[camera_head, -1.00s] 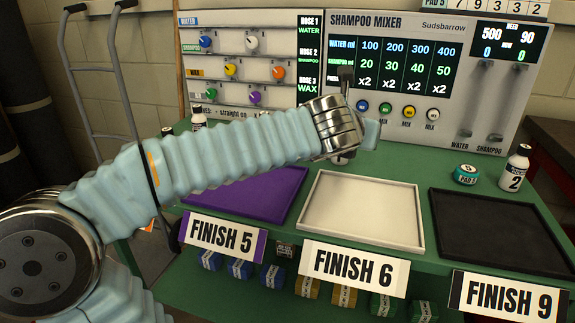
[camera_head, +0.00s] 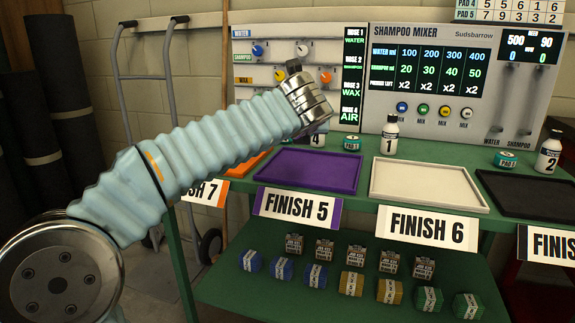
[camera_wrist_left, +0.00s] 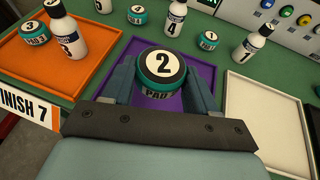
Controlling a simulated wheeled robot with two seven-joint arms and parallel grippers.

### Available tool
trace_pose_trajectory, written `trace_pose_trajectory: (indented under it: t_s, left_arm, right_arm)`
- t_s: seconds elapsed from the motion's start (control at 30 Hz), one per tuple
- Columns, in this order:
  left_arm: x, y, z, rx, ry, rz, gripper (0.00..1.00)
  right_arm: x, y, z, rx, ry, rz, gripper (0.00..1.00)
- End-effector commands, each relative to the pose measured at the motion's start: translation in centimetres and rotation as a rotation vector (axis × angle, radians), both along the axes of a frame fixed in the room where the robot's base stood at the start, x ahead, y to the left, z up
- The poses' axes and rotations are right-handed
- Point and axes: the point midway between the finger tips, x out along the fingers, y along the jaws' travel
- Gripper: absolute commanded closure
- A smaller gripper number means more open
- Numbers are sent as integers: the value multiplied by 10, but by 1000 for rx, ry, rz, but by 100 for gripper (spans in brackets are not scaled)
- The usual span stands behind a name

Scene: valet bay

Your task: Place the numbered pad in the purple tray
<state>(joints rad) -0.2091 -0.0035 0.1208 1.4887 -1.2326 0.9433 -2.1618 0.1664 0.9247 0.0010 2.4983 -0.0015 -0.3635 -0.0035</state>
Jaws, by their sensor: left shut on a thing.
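A teal pad with a large 2 on its white top (camera_wrist_left: 163,66) is between the fingers of my left gripper (camera_wrist_left: 160,82), which is shut on it. In the left wrist view the pad is over the purple tray (camera_wrist_left: 207,74); I cannot tell whether it touches the tray floor. In the head view the purple tray (camera_head: 310,172) lies behind the FINISH 5 sign and looks empty. My left wrist is raised in front of the panel there, hiding the gripper and pad. My right gripper is in neither view.
An orange tray (camera_wrist_left: 95,65) holding a pad 3 (camera_wrist_left: 35,32) and a bottle 3 (camera_wrist_left: 65,35) is left of the purple one. An empty white tray (camera_head: 430,187) is right. Bottle 4 (camera_wrist_left: 172,18), pad 1 (camera_wrist_left: 208,40) and bottle 1 (camera_wrist_left: 252,42) stand behind.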

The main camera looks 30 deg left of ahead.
Motion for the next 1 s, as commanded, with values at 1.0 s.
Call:
trace_pose_trajectory:
  t_s: [1.0]
  left_arm:
    - [53, 55, -101, 1, -2, -1, 71]
  right_arm:
    - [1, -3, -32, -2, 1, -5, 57]
